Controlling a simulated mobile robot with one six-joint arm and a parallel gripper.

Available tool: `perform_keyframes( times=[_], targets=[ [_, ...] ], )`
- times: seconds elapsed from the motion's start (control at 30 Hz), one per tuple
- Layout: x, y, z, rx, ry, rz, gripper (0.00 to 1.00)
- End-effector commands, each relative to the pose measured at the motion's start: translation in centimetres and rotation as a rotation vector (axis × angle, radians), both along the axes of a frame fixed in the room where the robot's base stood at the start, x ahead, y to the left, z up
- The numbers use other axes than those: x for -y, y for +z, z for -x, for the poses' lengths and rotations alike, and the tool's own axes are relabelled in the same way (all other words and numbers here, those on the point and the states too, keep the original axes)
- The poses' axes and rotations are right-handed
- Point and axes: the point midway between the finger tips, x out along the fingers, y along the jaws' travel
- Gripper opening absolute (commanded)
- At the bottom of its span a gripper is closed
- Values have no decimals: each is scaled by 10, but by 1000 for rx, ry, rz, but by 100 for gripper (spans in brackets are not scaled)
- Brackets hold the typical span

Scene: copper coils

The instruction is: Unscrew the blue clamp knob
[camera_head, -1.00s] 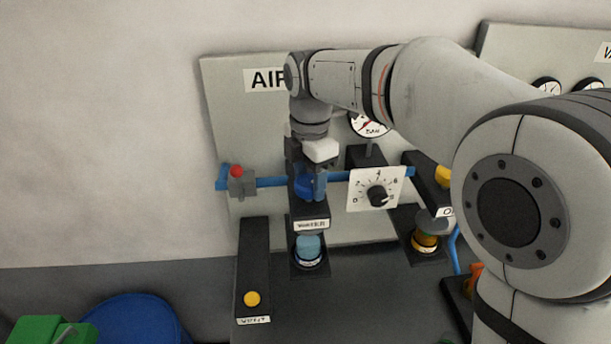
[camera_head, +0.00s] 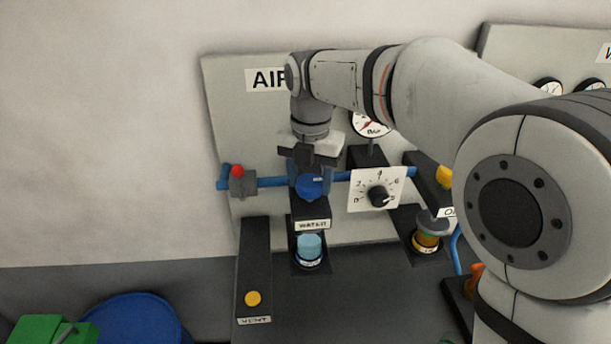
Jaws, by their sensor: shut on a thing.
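The blue clamp knob (camera_head: 309,185) sits on the blue pipe line, above a black bracket with a white label. My gripper (camera_head: 310,178) points down from above, with its fingers on either side of the knob, shut on it. The fingers partly cover the knob's sides. A clear bowl with light blue liquid (camera_head: 309,247) stands below the bracket.
A dial plate with a black knob (camera_head: 377,195) is close on the right. A red-topped valve (camera_head: 238,178) is on the pipe at left. A yellow button (camera_head: 253,298) sits on a black post. A gauge (camera_head: 371,122) is partly behind my arm.

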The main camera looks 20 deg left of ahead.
Motion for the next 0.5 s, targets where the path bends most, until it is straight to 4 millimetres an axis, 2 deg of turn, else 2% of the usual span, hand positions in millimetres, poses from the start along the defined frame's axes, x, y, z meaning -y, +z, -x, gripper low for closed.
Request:
perform_keyframes(
  times=[0.47, 0.5],
  targets=[
    [0, -3, 3, -11, 17, 5, 29],
    [0, -3, 3, -11, 16, 5, 54]
  ],
)
